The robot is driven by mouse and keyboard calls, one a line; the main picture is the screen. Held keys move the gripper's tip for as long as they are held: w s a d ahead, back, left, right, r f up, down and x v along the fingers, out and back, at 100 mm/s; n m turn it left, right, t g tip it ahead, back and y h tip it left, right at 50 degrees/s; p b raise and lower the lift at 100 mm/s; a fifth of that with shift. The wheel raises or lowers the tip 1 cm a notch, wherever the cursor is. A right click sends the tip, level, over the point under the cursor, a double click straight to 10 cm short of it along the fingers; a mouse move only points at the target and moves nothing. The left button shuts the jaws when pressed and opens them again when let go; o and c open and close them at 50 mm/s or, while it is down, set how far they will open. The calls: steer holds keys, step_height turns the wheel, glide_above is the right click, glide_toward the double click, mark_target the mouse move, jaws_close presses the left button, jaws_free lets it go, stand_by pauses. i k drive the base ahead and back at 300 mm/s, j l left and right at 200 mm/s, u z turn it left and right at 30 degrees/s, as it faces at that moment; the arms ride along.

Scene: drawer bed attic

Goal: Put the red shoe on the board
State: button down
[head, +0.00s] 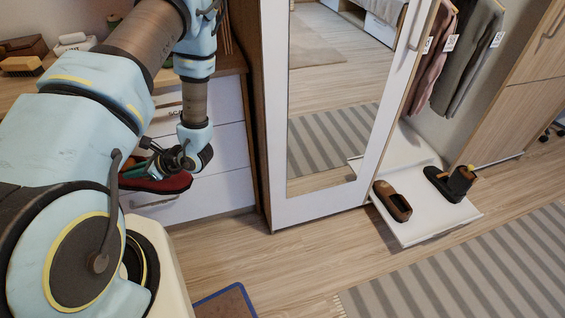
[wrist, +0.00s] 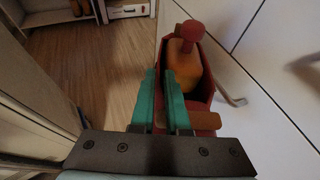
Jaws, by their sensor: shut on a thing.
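The red shoe (head: 165,184) hangs in my gripper (head: 150,165) in front of the white drawers, above the floor. In the wrist view the red shoe (wrist: 207,82) shows an orange-brown insert with a red knob inside it. The teal fingers of my gripper (wrist: 162,75) are shut on its side, near its opening. The white board (head: 425,228) lies low at the foot of the open wardrobe at the right, well apart from the shoe. A brown shoe (head: 392,201) and a dark boot-like shoe (head: 452,184) stand on it, with bare board between and in front of them.
A mirrored wardrobe door (head: 340,100) stands between my gripper and the board. White drawers (head: 222,150) with handles are close behind the red shoe. Clothes (head: 465,60) hang above the board. A striped rug (head: 480,270) lies in front; the wooden floor between is clear.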

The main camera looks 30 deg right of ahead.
mark_target(414, 197)
steer(key=k+l+z, duration=0.1)
steer(key=l+z, duration=0.15)
steer(key=l, duration=0.15)
steer(key=k+l+z, duration=0.2)
steer(key=l, duration=0.25)
steer(key=l+z, duration=0.25)
steer(key=l, duration=1.65)
steer(key=k+z, duration=0.05)
steer(key=k, duration=0.05)
